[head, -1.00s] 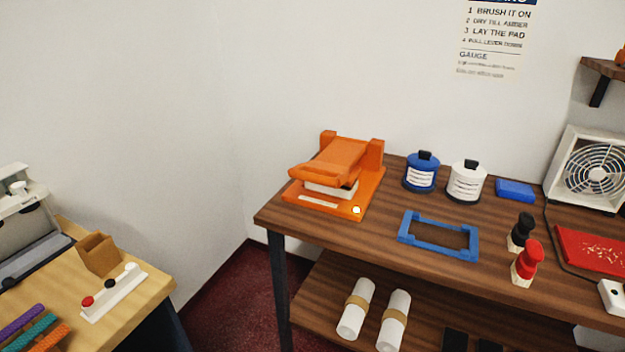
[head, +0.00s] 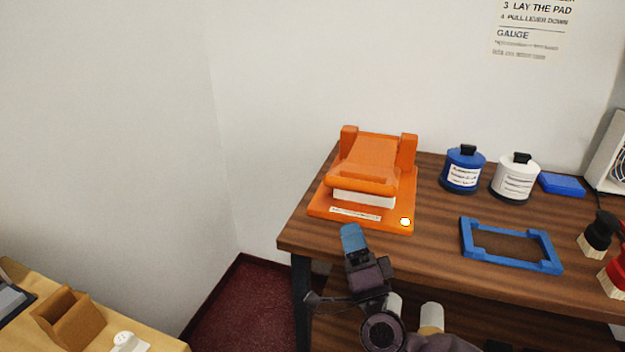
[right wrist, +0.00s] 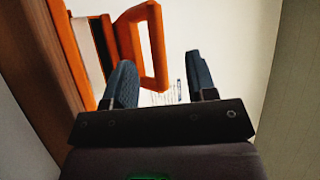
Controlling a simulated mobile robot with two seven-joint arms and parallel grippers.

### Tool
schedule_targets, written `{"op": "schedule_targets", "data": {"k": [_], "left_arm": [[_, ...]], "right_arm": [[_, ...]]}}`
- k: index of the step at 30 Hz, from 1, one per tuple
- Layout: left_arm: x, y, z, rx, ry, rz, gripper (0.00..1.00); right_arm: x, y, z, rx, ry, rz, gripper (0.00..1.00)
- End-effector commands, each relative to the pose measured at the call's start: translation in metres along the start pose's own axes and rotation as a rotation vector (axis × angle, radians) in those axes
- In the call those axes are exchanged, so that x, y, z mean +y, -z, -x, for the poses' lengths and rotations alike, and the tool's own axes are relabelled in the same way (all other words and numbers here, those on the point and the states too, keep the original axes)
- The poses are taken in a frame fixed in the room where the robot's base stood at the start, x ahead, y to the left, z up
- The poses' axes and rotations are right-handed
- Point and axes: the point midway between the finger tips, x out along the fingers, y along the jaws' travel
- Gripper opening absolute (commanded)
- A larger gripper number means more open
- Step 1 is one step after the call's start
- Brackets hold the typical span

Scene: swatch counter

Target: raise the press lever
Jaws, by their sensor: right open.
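The orange press (head: 405,195) stands at the left end of the dark wooden table. Its lever (head: 360,182), a broad orange arm with a crossbar at the front, is low, just above a white block (head: 364,198). My right gripper (head: 352,237) is in front of the press near the table's front edge, apart from the lever. In the right wrist view its two blue-grey fingers (right wrist: 160,82) are spread with nothing held. Beyond them the orange lever (right wrist: 155,45) shows, partly behind the left finger. My left gripper is not in view.
A blue jar (head: 463,170) and a white jar (head: 515,178) stand right of the press. A blue frame (head: 510,245) lies on the table, with black and red handled stamps (head: 598,235) at the right.

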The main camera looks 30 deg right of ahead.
Motion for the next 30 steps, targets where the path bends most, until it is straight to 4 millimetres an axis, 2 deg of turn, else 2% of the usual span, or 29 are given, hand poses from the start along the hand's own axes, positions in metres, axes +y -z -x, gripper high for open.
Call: {"op": "schedule_targets", "data": {"k": [4, 11, 24, 30], "left_arm": [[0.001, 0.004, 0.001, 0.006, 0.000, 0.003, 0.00], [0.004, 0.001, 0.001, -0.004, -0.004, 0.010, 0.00], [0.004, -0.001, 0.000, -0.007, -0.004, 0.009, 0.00], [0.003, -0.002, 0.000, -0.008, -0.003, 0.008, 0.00]], "right_arm": [[0.006, 0.017, 0.001, 0.105, -0.039, -0.058, 0.52], [0.006, 0.023, -0.009, 0.134, -0.037, -0.063, 0.52], [0.009, 0.032, -0.079, 0.131, -0.036, -0.060, 0.52], [0.011, 0.034, -0.099, 0.130, -0.037, -0.060, 0.52]]}}
